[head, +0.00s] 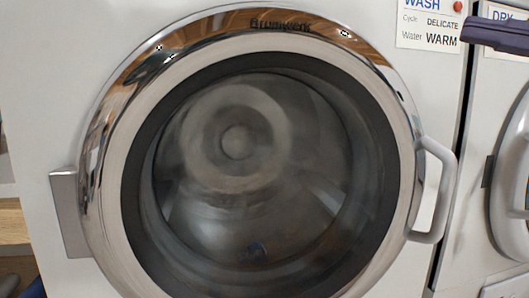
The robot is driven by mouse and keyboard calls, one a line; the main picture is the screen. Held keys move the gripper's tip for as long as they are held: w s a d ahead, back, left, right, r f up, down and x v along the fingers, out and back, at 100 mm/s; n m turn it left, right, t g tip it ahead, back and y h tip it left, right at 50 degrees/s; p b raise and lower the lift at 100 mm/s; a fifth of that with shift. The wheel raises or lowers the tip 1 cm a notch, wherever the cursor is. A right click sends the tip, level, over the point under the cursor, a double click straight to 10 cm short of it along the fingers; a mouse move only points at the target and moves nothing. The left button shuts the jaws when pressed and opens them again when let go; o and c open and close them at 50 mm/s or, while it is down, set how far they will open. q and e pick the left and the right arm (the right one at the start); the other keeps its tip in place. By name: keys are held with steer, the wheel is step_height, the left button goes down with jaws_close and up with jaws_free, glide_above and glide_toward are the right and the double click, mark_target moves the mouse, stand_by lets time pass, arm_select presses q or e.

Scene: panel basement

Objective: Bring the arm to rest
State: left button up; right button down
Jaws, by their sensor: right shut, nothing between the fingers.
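My right gripper (478,32) comes in at the top right edge as a dark, narrow shape. It is shut and empty, in front of the upper part of the machines and apart from the door handle. A white washer (60,90) fills most of the view. Its round chrome-rimmed glass door (110,130) looks closed. The grey door handle (440,190) is on the door's right side, below my right gripper. My left gripper is not in view.
A WASH label (428,22) reads Delicate and Warm. A small red round spot (458,6) is at its top right. A second machine (475,230) stands close on the right, with a DRY label (505,12) partly hidden by my gripper.

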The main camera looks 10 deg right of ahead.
steer(key=w+a+r+m+t+h+p, duration=0.1)
steer(key=w+a+m+t+h+p, duration=0.25)
steer(key=m+t+h+p, duration=0.35)
steer(key=s+a+f+m+g+h+p, duration=0.2)
steer(key=s+f+m+g+h+p, duration=0.25)
steer(key=s+m+p, duration=0.35)
steer(key=s+a+f+m+g+h+p, duration=0.1)
steer(key=s+f+m+g+h+p, duration=0.2)
steer(key=s+m+g+h+p, duration=0.45)
steer(key=s+a+r+m+g+y+p, duration=0.1)
steer(key=s+a+g+y+p, duration=0.1)
steer(key=s+p, duration=0.3)
steer(key=s+a+r+m+g+y+p, duration=0.1)
steer(key=s+r+g+p, duration=0.15)
steer(key=s, duration=0.45)
step_height(320, 180, up, 35)
steer(key=w+p, duration=0.1)
steer(key=p, duration=3.4)
steer(key=shift+f+t+p, duration=0.15)
steer(key=shift+t+p, duration=0.2)
steer(key=shift+t, duration=0.1)
